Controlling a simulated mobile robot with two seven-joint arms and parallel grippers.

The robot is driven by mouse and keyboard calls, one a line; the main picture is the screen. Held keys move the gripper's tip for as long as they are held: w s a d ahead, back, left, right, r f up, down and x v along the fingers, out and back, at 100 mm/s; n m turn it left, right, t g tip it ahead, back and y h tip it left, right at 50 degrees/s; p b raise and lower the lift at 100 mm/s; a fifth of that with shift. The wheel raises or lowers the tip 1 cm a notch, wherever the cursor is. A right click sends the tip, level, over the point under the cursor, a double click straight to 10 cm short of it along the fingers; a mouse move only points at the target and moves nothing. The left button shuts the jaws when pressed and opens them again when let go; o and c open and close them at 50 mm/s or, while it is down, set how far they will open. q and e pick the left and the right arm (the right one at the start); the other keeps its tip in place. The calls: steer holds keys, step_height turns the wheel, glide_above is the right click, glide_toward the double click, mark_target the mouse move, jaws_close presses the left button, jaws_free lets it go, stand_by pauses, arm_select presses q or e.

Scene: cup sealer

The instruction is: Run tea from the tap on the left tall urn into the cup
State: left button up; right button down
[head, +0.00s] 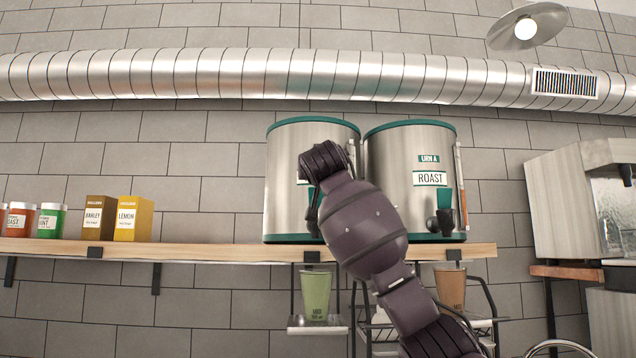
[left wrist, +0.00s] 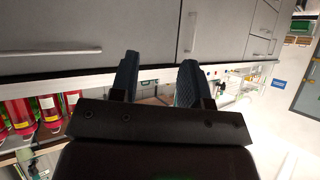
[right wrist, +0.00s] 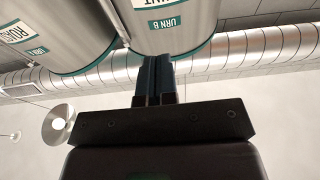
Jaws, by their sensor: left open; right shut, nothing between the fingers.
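The left tall urn (head: 285,165) is a steel cylinder with teal rims on the wooden shelf. Its tap (head: 312,215) shows partly at the lower front, dark with a teal part above, beside my right arm. The green cup (head: 316,292) stands upright on a small tray below this tap. My right arm reaches across the urn's front and hides much of it; its fingers are not clear in the head view. In the right wrist view my right gripper (right wrist: 153,62) is shut and empty, its tips in front of urn B (right wrist: 170,30). My left gripper (left wrist: 157,75) is open and empty.
The right urn (head: 410,150), labelled URN A ROAST, stands close beside, with its own tap (head: 441,222). A brown cup (head: 451,288) stands below it. Tea boxes (head: 132,218) and tins (head: 50,220) stand at the shelf's left. Red canisters (left wrist: 18,115) show in the left wrist view.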

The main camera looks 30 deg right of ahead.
steer(key=shift+s+a+r+b, duration=0.15)
steer(key=shift+s+a, duration=0.25)
steer(key=shift+s, duration=0.25)
steer(key=shift+s+a+r+b, duration=0.2)
steer(key=shift+s+a, duration=0.2)
steer(key=shift+s, duration=0.3)
steer(key=shift+s+a+r+b, duration=0.15)
steer(key=shift+s+a, duration=0.25)
steer(key=shift+s, duration=0.25)
stand_by(0.4)
